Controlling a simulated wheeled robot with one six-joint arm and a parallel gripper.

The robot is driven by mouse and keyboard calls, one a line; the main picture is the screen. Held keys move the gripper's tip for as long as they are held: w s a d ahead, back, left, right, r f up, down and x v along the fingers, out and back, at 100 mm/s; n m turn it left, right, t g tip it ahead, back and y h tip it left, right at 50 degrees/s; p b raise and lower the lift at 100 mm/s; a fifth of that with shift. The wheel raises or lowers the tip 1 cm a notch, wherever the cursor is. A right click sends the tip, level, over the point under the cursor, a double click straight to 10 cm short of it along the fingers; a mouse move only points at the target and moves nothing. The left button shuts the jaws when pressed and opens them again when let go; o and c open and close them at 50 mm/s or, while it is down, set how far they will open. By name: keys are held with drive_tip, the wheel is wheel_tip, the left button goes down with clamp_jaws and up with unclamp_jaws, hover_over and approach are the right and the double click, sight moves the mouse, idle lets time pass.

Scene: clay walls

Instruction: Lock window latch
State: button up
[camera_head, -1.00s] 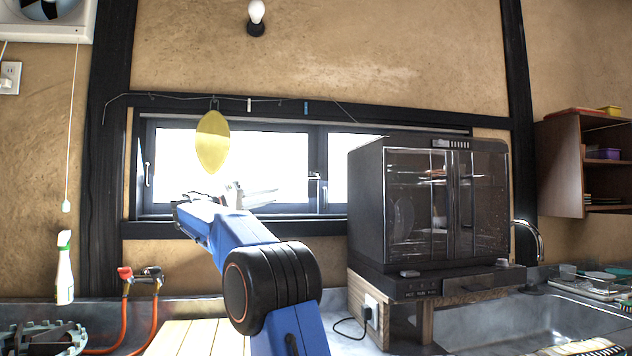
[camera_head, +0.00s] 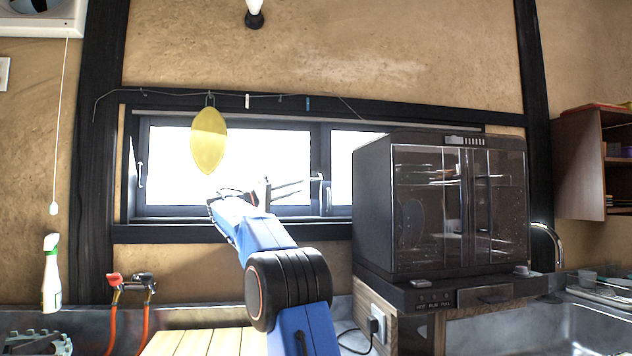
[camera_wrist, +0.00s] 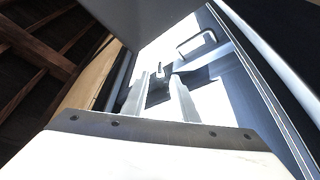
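The window (camera_head: 230,165) is a dark-framed, two-pane unit, bright behind. A small pale latch handle (camera_head: 317,177) shows on its middle upright. My gripper (camera_head: 302,186) points right toward that upright, its fingertips just left of the latch. The wrist view shows the two pale fingers of my gripper (camera_wrist: 160,78) apart. A dark fitting with a small light tab (camera_wrist: 159,70) appears between or just beyond the fingertips; I cannot tell whether they touch it. A loop-shaped handle (camera_wrist: 196,42) on the dark frame lies farther up and right.
A black dish dryer (camera_head: 445,205) stands close right of my arm. A yellow oval (camera_head: 209,140) hangs from a wire above my gripper. A sink (camera_head: 590,325) is at right.

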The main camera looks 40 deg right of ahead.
sight(316, 179)
drive_tip(key=x, duration=0.8)
drive_tip(key=shift+d, duration=0.35)
drive_tip(key=shift+r, duration=0.1)
clamp_jaws()
